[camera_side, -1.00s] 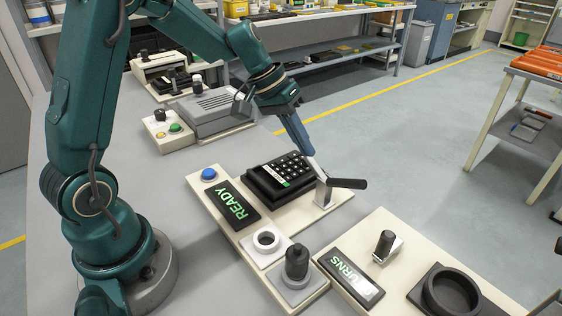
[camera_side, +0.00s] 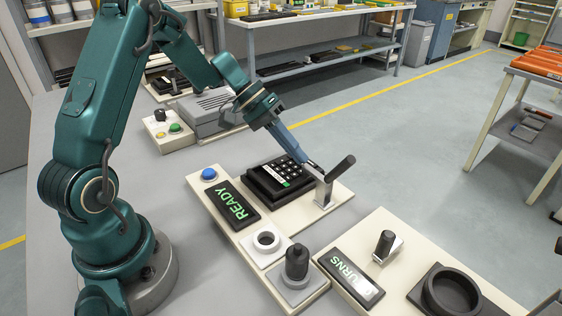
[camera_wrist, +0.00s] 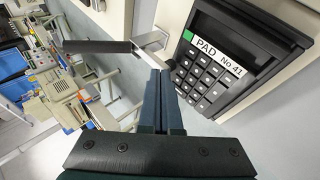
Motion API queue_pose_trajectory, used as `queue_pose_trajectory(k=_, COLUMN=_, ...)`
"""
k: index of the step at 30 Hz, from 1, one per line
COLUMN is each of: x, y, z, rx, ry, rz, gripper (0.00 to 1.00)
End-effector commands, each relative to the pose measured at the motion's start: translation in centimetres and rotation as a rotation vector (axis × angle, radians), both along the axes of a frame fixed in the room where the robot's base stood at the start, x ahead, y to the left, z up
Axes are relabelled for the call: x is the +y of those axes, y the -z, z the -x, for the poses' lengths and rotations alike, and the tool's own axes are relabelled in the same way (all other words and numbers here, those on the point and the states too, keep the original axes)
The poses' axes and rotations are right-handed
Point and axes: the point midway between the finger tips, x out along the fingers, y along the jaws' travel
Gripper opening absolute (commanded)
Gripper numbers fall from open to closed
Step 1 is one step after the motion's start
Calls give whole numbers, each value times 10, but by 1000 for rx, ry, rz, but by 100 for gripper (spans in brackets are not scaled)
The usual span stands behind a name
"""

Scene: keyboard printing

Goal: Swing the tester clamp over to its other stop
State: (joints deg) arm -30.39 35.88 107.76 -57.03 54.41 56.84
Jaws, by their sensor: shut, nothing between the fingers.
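The tester clamp has a black handle (camera_side: 340,167) on a pale metal bracket (camera_side: 324,192) at the right end of the tester plate. The handle is tilted up, toward the upper right in the side view. In the wrist view the black handle (camera_wrist: 97,46) extends left from the bracket (camera_wrist: 150,40). The keypad (camera_side: 278,180), labelled PAD No 41, lies flat beside the bracket. My gripper (camera_side: 317,167) is shut and empty, its tips close against the clamp arm near the handle's foot; contact is not certain. The fingertips also show in the wrist view (camera_wrist: 158,76).
The plate also carries a READY display (camera_side: 236,204), a blue button (camera_side: 209,174) and a white ring (camera_side: 266,240). A black knob (camera_side: 297,262) stands in front.

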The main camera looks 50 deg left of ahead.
Motion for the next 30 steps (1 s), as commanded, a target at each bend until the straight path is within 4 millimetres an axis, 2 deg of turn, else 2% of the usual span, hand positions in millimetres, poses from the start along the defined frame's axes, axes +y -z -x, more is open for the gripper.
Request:
queue_pose_trajectory(k=10, x=0, y=0, z=0, rx=0, ry=1, rz=-1, gripper=0)
queue_pose_trajectory(k=14, x=0, y=-8, z=-1, rx=-4, ry=1, rz=-3, gripper=0)
queue_pose_trajectory(k=20, x=1, y=-43, z=-1, rx=-10, ry=0, rz=-7, gripper=0)
queue_pose_trajectory(k=30, x=52, y=-90, z=24, rx=-3, ry=-5, rz=-5, gripper=0)
